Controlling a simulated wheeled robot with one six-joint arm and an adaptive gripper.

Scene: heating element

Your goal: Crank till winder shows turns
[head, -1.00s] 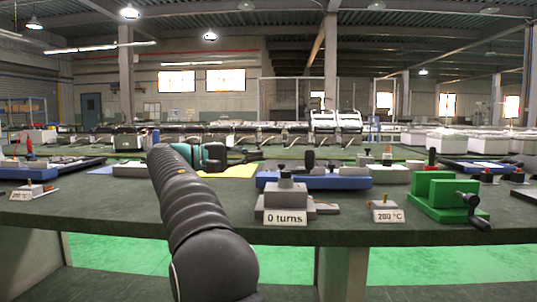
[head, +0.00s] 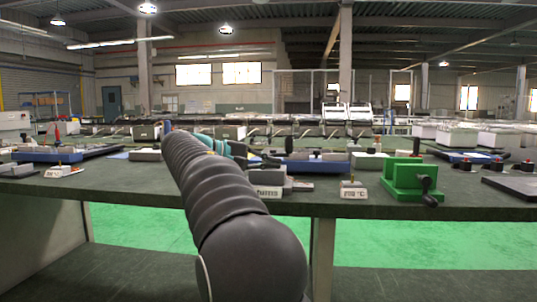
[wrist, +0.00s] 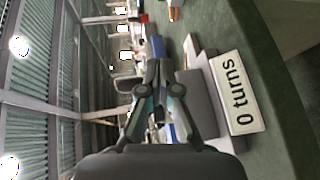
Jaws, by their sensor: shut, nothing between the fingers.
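The grey winder block with the "0 turns" sign stands at the bench's front edge. Its sign (head: 268,191) is partly hidden by my arm in the head view. In the wrist view the sign (wrist: 241,92) reads "0 turns" clearly, with the grey block (wrist: 199,104) beside it. My gripper (wrist: 157,70) is shut and empty, its fingertips together. In the wrist view it lies left of the grey block; I cannot tell whether they touch. In the head view the gripper's tip is hard to make out behind my arm. No crank on the winder shows clearly.
A green block device (head: 401,174) with a black crank handle (head: 427,185) stands to the right. A temperature sign (head: 353,191) sits between it and the winder. A blue tray (head: 318,167) lies behind. Black pieces and a dark plate (head: 515,186) lie far right.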

